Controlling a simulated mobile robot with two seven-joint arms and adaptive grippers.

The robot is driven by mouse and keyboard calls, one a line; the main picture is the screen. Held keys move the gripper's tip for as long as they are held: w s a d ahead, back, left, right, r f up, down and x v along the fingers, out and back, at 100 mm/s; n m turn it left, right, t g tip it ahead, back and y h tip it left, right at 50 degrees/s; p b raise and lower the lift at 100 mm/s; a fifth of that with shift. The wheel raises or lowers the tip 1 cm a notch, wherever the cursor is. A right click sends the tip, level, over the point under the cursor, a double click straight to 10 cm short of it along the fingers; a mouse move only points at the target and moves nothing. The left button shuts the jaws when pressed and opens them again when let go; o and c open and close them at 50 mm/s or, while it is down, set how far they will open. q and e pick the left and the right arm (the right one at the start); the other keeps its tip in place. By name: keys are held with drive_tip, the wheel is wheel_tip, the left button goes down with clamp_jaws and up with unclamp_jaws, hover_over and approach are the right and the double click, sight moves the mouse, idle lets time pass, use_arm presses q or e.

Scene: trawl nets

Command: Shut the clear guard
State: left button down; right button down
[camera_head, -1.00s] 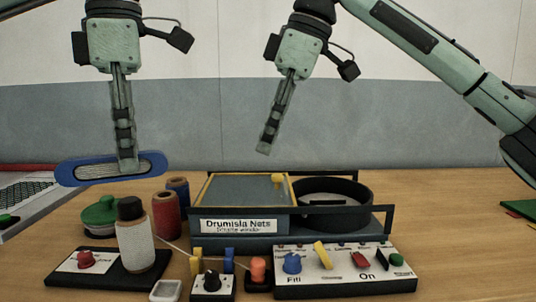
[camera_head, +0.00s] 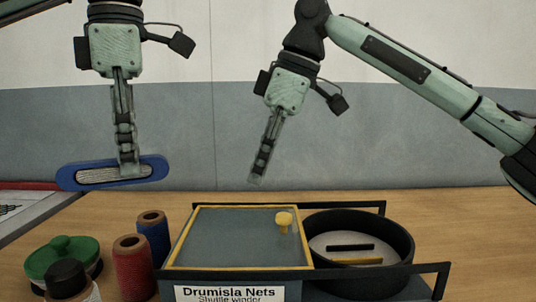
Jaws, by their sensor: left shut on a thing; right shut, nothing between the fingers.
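The clear guard (camera_head: 230,238) is a see-through panel with a yellow frame and a yellow knob (camera_head: 284,222). It lies over the left part of the shuttle winder (camera_head: 171,280), whose label reads "Drumisla Nets". The round black drum (camera_head: 405,242) to its right is uncovered, with a dark slot and a yellow bar inside. My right gripper (camera_head: 258,181) is shut and empty, in the air above and behind the guard. My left gripper (camera_head: 128,175) is shut on a blue shuttle (camera_head: 70,177) wound with pale twine, held up left of the winder.
A red spool (camera_head: 134,270), a blue spool (camera_head: 153,237), a green-lidded item (camera_head: 62,258) and a dark-capped bottle (camera_head: 68,276) stand left of the winder. Black rails (camera_head: 430,268) run along the winder's front and back. The table on the right is clear.

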hover_over(262, 228)
drive_tip(key=a, duration=0.2)
wheel_tip(262, 228, down, 6)
drive_tip(key=shift+w+a+r, duration=0.1)
drive_tip(key=shift+r, duration=0.1)
drive_tip(key=shift+s+d+f, duration=0.1)
drive_tip(key=shift+s+d, duration=0.05)
drive_tip(key=shift+d, duration=0.85)
drive_tip(key=shift+s+d+f, duration=0.1)
drive_tip(key=shift+s+d, duration=0.05)
drive_tip(key=shift+d, duration=0.8)
drive_tip(key=shift+d, duration=0.1)
